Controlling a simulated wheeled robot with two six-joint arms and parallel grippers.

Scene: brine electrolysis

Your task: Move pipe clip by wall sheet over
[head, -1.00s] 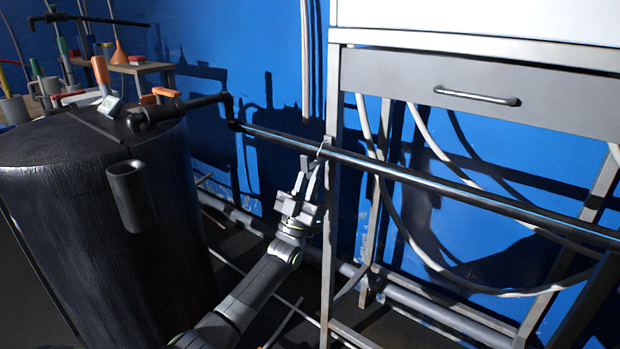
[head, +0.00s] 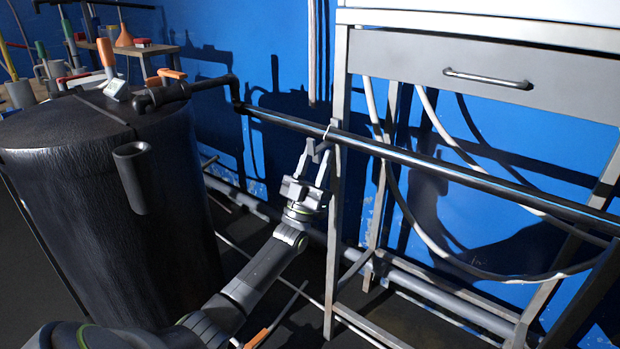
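A small light-grey clip (head: 328,131) sits around the long dark pipe (head: 420,161), close beside the steel table's left front leg. I take it to be the pipe clip. My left gripper (head: 317,151) points up from below, with its fingertips just under and beside the clip. Its fingers are apart. I cannot tell whether a finger touches the clip. The blue wall (head: 250,45) stands behind the pipe; no separate wall sheet can be made out. My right gripper is not in view.
A black tank (head: 90,220) with an orange-handled valve stands left. The steel table (head: 335,220) with a drawer (head: 490,75) stands right, its legs close to my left gripper. White hoses hang behind. An orange-handled tool (head: 257,338) shows low down.

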